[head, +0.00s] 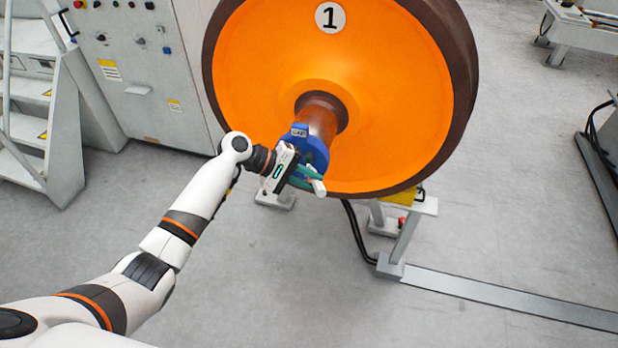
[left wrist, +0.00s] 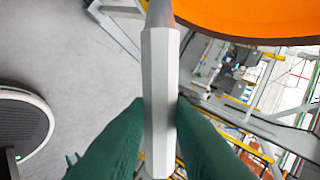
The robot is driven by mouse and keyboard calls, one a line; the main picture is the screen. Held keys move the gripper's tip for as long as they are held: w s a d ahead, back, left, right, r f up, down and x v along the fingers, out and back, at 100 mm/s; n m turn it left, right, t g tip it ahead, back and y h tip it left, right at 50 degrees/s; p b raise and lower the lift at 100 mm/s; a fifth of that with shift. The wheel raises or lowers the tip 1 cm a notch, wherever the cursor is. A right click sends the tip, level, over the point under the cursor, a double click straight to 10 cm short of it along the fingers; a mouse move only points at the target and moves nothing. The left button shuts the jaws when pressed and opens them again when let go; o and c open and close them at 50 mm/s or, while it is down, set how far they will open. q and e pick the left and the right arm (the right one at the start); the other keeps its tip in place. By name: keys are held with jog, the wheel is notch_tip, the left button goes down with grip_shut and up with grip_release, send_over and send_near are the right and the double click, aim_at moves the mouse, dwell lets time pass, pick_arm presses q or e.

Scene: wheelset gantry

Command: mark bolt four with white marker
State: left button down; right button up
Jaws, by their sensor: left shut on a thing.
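My left gripper (head: 308,178) has green fingers and is shut on the white marker (head: 319,188), at the near end of the axle. In the left wrist view the marker (left wrist: 159,100) stands upright between the green fingers, its grey tip pointing to the top of the picture. The blue axle end part (head: 318,152) is right beside the gripper and partly hidden by it. I cannot make out single bolts or tell whether the marker touches anything. My right gripper is not in view.
The orange wheel (head: 390,90) with a dark rim carries a round "1" label (head: 330,17). A grey stand (head: 405,235) is beneath it. A control cabinet (head: 145,75) and steps (head: 25,130) are at left. The grey floor in front is clear, apart from a flat metal strip (head: 500,295).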

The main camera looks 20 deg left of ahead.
pick_arm(q)
jog(key=shift+w+b, duration=0.35)
jog(key=shift+w, duration=0.25)
dwell(0.4)
jog(key=shift+a+r+p, duration=0.15)
jog(key=shift+a+p, duration=0.2)
jog(key=shift+a, duration=0.35)
dwell(0.4)
jog(key=shift+d, duration=0.2)
jog(key=shift+d+p, duration=0.25)
jog(key=shift+p, duration=0.05)
jog(key=shift+d, duration=0.15)
jog(key=shift+d, duration=0.25)
